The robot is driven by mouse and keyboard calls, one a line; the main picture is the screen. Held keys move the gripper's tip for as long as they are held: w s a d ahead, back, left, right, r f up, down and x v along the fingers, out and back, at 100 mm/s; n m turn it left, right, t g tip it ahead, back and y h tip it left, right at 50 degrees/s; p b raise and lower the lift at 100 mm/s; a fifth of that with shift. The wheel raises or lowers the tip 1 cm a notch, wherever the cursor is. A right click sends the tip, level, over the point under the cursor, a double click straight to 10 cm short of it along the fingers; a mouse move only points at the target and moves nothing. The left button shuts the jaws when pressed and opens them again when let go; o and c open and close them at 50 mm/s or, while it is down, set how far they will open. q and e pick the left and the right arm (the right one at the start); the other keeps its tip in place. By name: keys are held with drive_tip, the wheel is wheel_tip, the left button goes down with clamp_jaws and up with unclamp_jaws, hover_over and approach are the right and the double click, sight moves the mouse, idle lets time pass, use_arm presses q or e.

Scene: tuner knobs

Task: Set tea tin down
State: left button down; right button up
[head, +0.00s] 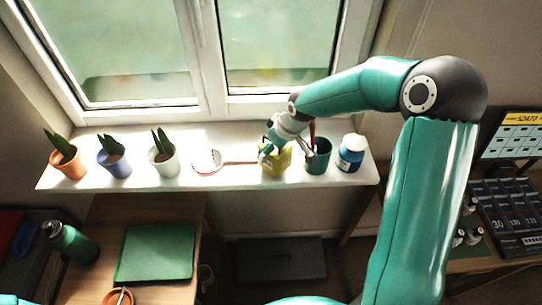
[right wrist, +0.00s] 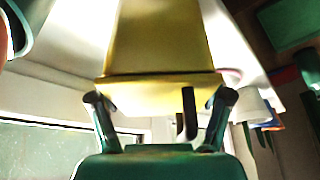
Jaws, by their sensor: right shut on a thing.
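The yellow tea tin (head: 276,162) is at the windowsill, between a red-rimmed strainer-like object and a dark teal cup. My right gripper (head: 272,148) reaches it from above and is shut on it. In the right wrist view, the tin (right wrist: 160,45) fills the space between the two fingers of the gripper (right wrist: 160,105). I cannot tell whether the tin's base touches the sill. My left gripper is not in view.
The white windowsill (head: 135,183) also holds several potted plants (head: 113,163), the strainer-like object (head: 208,162), the teal cup (head: 318,160) and a blue-and-white jar (head: 350,153). The cup stands close right of the tin. The window is behind.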

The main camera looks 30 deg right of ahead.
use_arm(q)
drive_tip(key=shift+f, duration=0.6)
use_arm(e)
drive_tip(key=shift+f, duration=0.85)
drive_tip(key=shift+r, duration=0.1)
drive_tip(key=o, duration=1.3)
